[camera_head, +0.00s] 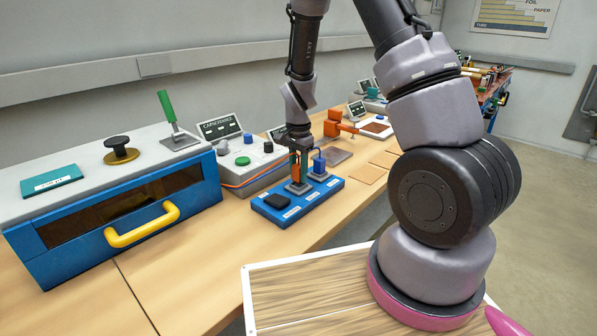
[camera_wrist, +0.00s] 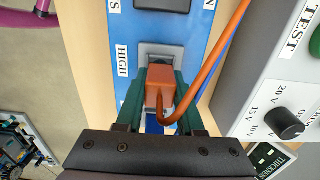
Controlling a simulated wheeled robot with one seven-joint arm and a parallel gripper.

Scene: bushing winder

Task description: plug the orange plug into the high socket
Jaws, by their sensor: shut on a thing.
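The orange plug (camera_wrist: 160,88) sits between the green fingers of my gripper (camera_wrist: 161,98), which is shut on it. The plug is at the grey socket (camera_wrist: 175,52) beside the HIGH label (camera_wrist: 122,62) on the blue board (camera_head: 262,222). It covers part of that socket; I cannot tell how deep it sits. In the head view my gripper (camera_head: 298,160) points down over the board, with the orange plug (camera_head: 295,170) partly hidden. An orange cable runs from the plug.
A blue plug (camera_head: 319,165) stands on the board right of my gripper. A black pad (camera_head: 278,201) is on the board's left end. Behind is a grey tester (camera_head: 243,172) with knobs. Left is a blue-fronted cabinet (camera_head: 70,250) with a yellow handle (camera_head: 142,226).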

